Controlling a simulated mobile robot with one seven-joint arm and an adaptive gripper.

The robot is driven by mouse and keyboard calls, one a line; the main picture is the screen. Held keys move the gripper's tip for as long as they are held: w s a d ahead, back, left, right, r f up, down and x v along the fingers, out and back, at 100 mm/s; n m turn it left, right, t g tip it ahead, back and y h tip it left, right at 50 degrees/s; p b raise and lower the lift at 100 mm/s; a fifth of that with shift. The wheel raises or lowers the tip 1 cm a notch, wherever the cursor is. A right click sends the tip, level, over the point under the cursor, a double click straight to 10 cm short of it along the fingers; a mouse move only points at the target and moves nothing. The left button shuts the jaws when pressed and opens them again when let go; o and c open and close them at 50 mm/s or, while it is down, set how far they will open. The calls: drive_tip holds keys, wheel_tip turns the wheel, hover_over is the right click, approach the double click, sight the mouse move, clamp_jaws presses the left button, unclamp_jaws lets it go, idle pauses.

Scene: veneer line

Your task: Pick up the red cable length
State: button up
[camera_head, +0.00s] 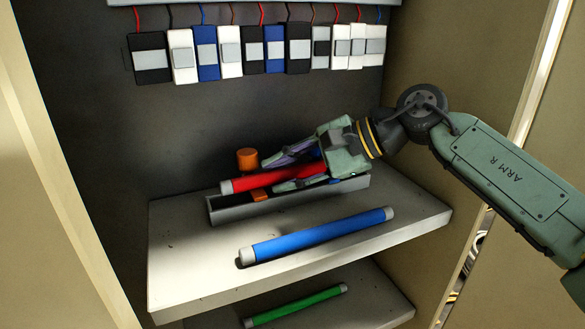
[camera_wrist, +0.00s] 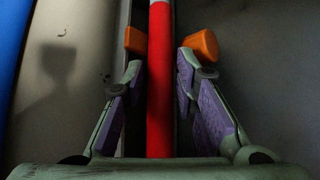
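The red cable length (camera_head: 262,181) is a straight red rod with a grey end cap, lying lengthwise along a narrow grey tray (camera_head: 285,205) on the upper shelf. Whether it rests on the tray's floor or rim I cannot tell. My gripper (camera_head: 280,173) reaches in from the right, with one finger on each side of the rod. In the wrist view the red rod (camera_wrist: 160,85) runs between the open fingers (camera_wrist: 160,75), with a gap visible on both sides. The gripper's body hides the rod's right end in the head view.
A blue cable length (camera_head: 318,235) lies in front of the tray on the shelf (camera_head: 420,212). A green one (camera_head: 298,305) lies on the shelf below. An orange cylinder (camera_head: 247,158) stands behind the tray; an orange piece (camera_head: 260,196) sits in it. Wired modules (camera_head: 265,48) hang above. Cabinet walls flank.

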drive_tip(key=shift+w+a+f, duration=0.1)
drive_tip(key=shift+a+f, duration=0.05)
drive_tip(key=shift+a, duration=0.05)
drive_tip(key=shift+c, duration=0.6)
clamp_jaws()
